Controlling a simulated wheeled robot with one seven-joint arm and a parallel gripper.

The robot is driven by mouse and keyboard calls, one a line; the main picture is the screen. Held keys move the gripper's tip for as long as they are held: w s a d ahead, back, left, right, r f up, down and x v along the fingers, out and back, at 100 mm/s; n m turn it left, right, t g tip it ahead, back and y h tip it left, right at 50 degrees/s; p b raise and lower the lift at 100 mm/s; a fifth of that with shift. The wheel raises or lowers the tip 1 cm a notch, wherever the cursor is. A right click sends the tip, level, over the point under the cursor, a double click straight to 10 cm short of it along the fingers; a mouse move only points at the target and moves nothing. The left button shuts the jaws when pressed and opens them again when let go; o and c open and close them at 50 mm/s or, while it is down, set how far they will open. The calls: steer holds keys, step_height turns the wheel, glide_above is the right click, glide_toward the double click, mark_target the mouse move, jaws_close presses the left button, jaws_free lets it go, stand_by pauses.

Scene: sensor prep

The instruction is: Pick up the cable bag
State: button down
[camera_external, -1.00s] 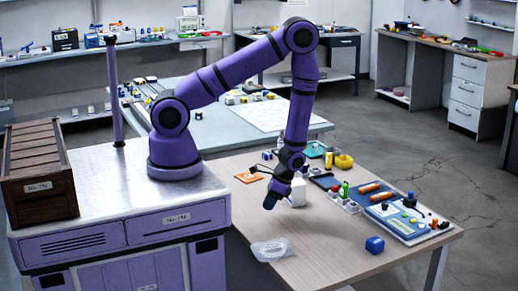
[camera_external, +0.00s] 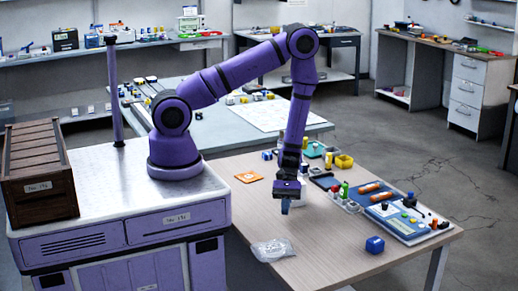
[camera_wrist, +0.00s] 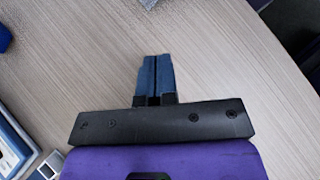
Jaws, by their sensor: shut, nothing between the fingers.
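The cable bag (camera_external: 272,249) is a clear, crumpled plastic bag lying flat near the front left edge of the wooden table (camera_external: 325,262). My gripper (camera_external: 286,209) is above the table, behind the bag and slightly right of it in the external view, apart from it. The gripper points down. In the wrist view its blue fingers (camera_wrist: 155,60) are together with nothing between them. A small pale piece at the top edge of the wrist view may be the bag; too little shows to tell.
A blue tray (camera_external: 400,226) with tools and small bottles fills the table's right side. An orange packet (camera_external: 248,177) lies at the left. Bare wood lies between gripper and bag.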

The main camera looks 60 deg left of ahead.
mark_target(283, 238)
steer(key=x, duration=0.6)
steer(key=shift+s+d+f, duration=0.1)
steer(key=shift+s+f, duration=0.1)
steer(key=shift+f, duration=0.05)
steer(key=shift+s+d+r, duration=0.1)
steer(key=shift+s+d, duration=0.2)
steer(key=shift+d, duration=0.25)
steer(key=shift+s+d, duration=0.35)
steer(key=shift+d, duration=0.15)
steer(key=shift+s+d, duration=0.4)
steer(key=shift+d, duration=0.15)
steer(key=shift+s+d, duration=0.5)
steer(key=shift+d, duration=0.2)
